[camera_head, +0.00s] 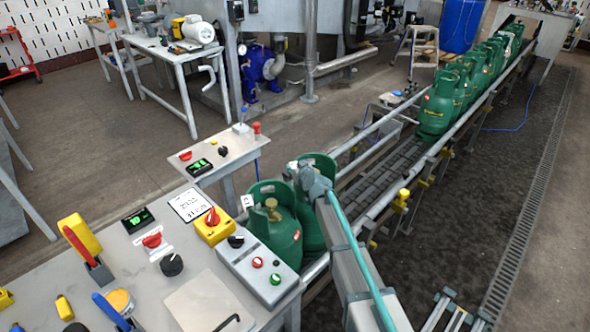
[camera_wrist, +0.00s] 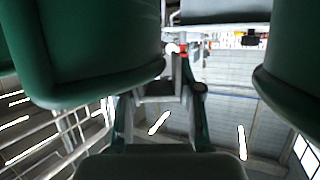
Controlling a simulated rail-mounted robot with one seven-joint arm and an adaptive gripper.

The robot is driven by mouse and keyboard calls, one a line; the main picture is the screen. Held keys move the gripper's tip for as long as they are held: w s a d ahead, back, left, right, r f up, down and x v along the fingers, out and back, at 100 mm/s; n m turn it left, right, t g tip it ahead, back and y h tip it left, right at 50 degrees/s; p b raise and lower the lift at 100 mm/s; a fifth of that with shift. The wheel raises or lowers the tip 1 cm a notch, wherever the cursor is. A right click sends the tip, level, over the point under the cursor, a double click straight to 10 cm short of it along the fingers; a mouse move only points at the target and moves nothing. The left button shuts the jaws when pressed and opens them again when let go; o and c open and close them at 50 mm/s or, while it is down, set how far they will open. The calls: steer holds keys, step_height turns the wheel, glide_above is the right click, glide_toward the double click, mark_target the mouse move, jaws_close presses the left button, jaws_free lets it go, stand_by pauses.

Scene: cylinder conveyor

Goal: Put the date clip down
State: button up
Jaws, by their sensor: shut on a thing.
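My gripper (camera_head: 312,180) is in the middle of the head view, close against the upper side of the rear one of two green cylinders. In the wrist view its fingers (camera_wrist: 160,100) reach forward and are closed on a small greyish piece (camera_wrist: 158,90), which I take to be the date clip. In the head view the clip cannot be made out at the fingertips. The front green cylinder (camera_head: 275,228) stands upright beside the control bench, with a small white tag (camera_head: 248,202) at its left. The rear green cylinder (camera_head: 316,215) is partly hidden by my gripper and arm.
The control bench (camera_head: 190,255) at lower left carries knobs, a grey button box (camera_head: 262,268) and a yellow switch box (camera_head: 212,226). A smaller table (camera_head: 215,160) stands behind it. The conveyor (camera_head: 385,168) runs to the upper right, with several more cylinders (camera_head: 437,112).

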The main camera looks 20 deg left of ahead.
steer(key=shift+f, duration=0.6)
steer(key=shift+f+b, duration=0.25)
steer(key=shift+b, duration=0.35)
steer(key=o, duration=0.9)
steer(key=shift+r, duration=0.1)
steer(key=shift+r+p, duration=0.15)
steer(key=shift+p, duration=0.7)
